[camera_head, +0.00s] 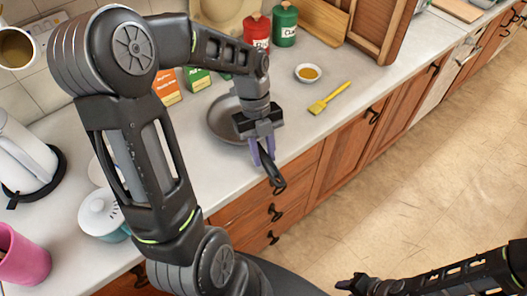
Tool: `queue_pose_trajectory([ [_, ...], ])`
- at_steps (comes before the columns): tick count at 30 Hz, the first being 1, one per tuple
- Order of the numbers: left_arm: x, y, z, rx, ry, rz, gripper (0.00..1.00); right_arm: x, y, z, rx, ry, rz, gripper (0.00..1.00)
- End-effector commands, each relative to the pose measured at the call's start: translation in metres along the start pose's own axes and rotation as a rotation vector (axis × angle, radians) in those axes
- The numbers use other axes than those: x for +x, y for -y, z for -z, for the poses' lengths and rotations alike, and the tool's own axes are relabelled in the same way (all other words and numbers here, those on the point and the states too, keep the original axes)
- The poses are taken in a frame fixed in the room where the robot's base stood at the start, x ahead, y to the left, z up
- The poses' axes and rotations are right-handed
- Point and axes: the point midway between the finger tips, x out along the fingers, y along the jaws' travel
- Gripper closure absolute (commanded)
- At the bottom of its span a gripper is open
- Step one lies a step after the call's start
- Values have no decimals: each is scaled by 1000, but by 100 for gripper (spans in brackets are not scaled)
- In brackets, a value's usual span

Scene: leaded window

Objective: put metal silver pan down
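The metal silver pan (220,122) shows as a dark grey round pan at the counter's front part, partly hidden behind my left arm and gripper. Its black handle (277,182) points out past the counter's front edge. My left gripper (262,156) points down with its purple fingers on either side of the handle and appears shut on it. I cannot tell whether the pan's base touches the counter. My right gripper (357,286) is low at the bottom, over the floor, away from the pan; its fingers are too small and dark to read.
A small bowl (307,73) and a yellow brush (329,98) lie right of the pan. Red (257,32) and green (284,24) canisters and small boxes (167,88) stand behind. A kettle (25,155), a lidded pot (100,214) and a pink cup (22,258) are at left.

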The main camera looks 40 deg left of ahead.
Motion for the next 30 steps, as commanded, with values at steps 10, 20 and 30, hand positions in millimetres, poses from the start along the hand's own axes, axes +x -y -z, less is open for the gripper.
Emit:
queue_pose_trajectory([
  [10,0,0,0,0,1,0,56,0,0,0,0,0,0,64],
  [20,-15,1,-1,0,4,3,56,4,-1,0,-1,-1,1,64],
  [30,-80,1,-1,1,4,4,56,16,-4,1,-3,-5,5,64],
])
